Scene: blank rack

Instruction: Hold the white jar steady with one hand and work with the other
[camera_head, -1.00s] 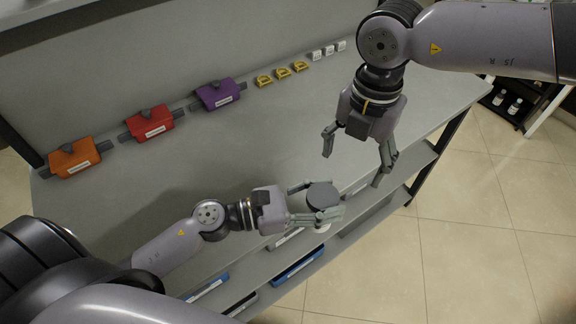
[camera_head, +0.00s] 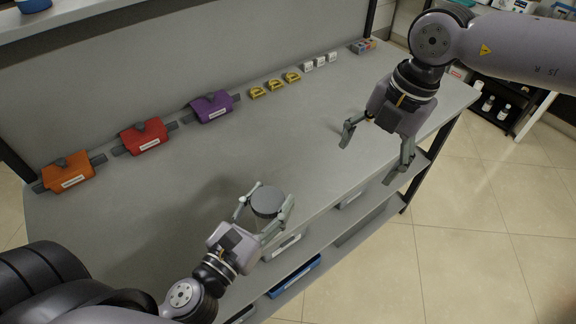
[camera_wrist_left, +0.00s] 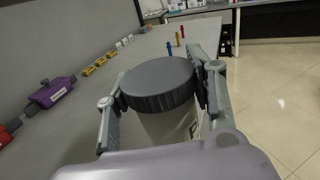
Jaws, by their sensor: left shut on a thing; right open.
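The white jar with a dark grey ribbed lid (camera_head: 267,201) is near the front edge of the grey table. In the left wrist view its lid (camera_wrist_left: 158,83) and white body (camera_wrist_left: 170,124) show between two fingers, with part of a dark letter on the side. My left gripper (camera_head: 265,212) is shut on the jar, which stands upright with its lid on. The jar's base is hidden, so I cannot tell whether it touches the table. My right gripper (camera_head: 376,154) is open and empty, right of the jar and above the table's front right edge.
Orange (camera_head: 68,172), red (camera_head: 143,136) and purple (camera_head: 212,107) labelled objects line the table's back. Yellow pieces (camera_head: 274,86) and white blocks (camera_head: 320,61) continue the row. A small colourful box (camera_head: 363,46) is at the far end. Shelves below hold bins (camera_head: 294,275).

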